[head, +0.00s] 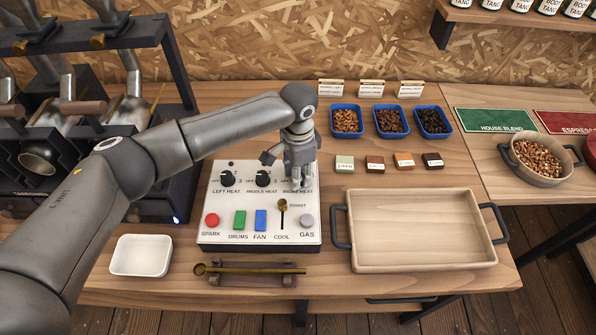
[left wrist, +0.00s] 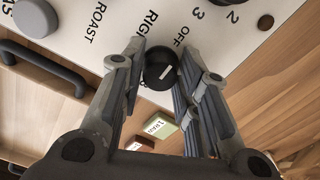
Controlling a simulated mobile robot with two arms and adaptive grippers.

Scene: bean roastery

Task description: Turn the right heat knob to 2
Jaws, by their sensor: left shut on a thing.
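The control panel (head: 215,222) stands on the wooden bench, with left, middle and right heat knobs along its top. My left gripper (head: 300,180) reaches down over the right heat knob and covers it in the head view. In the left wrist view my left gripper (left wrist: 160,80) has its fingers on both sides of the black right heat knob (left wrist: 158,62), shut on it. A short white mark shows on the knob. The printed OFF, 3 and 2 lie beyond it; I cannot tell which it points at. My right gripper is not in view.
The left heat knob (head: 228,178) and middle heat knob (head: 263,178) sit left of my gripper. The cool lever (head: 282,212) stands just below it. A wooden tray (head: 420,260) is to the right. Blue bean bins (head: 391,135) stand behind. A white dish (head: 141,270) is at front left.

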